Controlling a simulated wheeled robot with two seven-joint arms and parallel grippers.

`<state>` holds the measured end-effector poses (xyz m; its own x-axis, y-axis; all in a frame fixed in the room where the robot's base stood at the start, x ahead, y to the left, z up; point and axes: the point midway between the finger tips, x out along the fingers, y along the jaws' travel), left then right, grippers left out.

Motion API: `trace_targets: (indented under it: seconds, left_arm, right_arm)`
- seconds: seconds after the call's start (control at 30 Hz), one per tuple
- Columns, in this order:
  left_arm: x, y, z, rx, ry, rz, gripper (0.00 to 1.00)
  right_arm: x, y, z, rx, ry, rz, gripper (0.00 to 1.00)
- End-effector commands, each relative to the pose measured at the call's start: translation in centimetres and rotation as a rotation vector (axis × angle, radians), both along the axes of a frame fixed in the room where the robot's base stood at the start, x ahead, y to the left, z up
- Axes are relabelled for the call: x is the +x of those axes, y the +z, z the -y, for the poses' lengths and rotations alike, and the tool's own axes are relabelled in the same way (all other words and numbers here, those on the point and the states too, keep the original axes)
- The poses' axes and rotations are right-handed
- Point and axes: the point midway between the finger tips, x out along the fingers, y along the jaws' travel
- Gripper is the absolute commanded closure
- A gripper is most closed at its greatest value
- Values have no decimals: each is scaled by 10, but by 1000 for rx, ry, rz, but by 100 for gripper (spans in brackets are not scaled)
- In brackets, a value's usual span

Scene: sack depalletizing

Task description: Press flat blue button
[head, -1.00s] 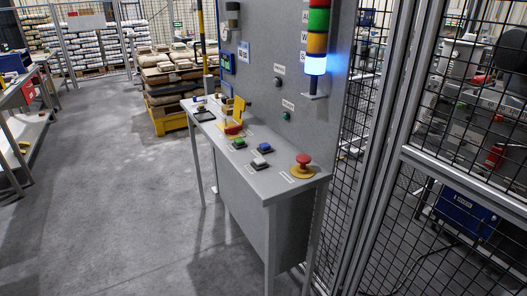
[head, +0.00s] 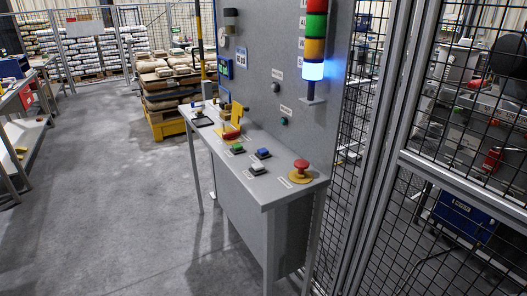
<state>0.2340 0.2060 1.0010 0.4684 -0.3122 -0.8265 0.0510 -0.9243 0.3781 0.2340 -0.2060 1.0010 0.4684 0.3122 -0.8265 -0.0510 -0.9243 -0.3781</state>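The flat blue button (head: 261,153) sits in a dark housing on the grey control table (head: 277,193), right of the middle of the head view. A green button (head: 236,148) is just to its left, and a white button (head: 257,168) is nearer the front edge. A red mushroom button on a yellow base (head: 300,171) stands at the right end of the table. Neither of my grippers shows in the head view.
A grey panel (head: 265,65) with a lit signal tower (head: 313,70) rises behind the table. Wire fencing (head: 455,215) stands on the right. A pallet of sacks (head: 170,95) stands at the back. The floor (head: 110,200) to the left is clear.

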Motion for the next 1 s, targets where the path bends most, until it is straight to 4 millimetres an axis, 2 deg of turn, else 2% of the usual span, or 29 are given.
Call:
trace_targets:
  seconds: [0.03, 0.17, 1.0]
  left_arm:
    - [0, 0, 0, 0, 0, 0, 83]
    - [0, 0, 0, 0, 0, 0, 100]
    - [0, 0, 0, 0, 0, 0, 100]
  right_arm:
    - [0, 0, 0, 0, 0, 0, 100]
    - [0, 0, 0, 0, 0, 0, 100]
    - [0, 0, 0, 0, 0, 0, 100]
